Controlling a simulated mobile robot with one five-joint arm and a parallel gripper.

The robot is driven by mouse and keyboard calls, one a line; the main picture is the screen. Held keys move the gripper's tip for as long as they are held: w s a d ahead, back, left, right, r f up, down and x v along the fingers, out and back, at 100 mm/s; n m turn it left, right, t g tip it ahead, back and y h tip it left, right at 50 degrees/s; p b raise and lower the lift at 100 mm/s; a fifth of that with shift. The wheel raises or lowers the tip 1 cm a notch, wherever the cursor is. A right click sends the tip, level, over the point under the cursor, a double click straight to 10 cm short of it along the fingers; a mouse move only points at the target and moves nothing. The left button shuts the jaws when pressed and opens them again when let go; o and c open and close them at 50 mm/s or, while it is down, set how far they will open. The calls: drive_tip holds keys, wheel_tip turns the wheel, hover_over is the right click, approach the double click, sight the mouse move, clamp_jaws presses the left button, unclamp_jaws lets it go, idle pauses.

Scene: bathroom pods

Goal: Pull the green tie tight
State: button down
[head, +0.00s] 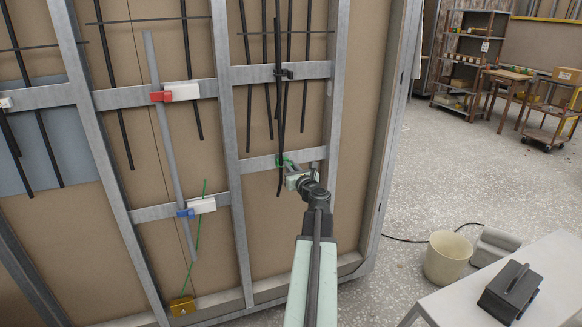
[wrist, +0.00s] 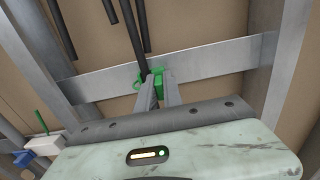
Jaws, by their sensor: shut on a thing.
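The green tie (head: 281,161) sits on the lower right metal rail, around the lower part of a dark cable bundle. It also shows in the wrist view (wrist: 152,78) as a green block and loop on the rail. My gripper (head: 298,174) is at the tie from the lower right. In the wrist view my two fingers (wrist: 160,90) reach up to the green part and are shut on it. The fingertips and the tie's tail are partly hidden. The dark cables (head: 279,110) hang down through the tie, with their ends below the rail.
A red tie (head: 158,96) and a blue tie (head: 186,212) with white blocks hold a grey pipe (head: 165,130) on the left. A green cord hangs to a yellow tag (head: 182,305). A bucket (head: 447,257) and table (head: 535,285) stand right on open floor.

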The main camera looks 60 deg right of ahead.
drive_tip(key=v, duration=0.4)
drive_tip(key=shift+s+a, duration=0.15)
drive_tip(key=shift+s, duration=0.1)
drive_tip(key=c, duration=1.5)
unclamp_jaws()
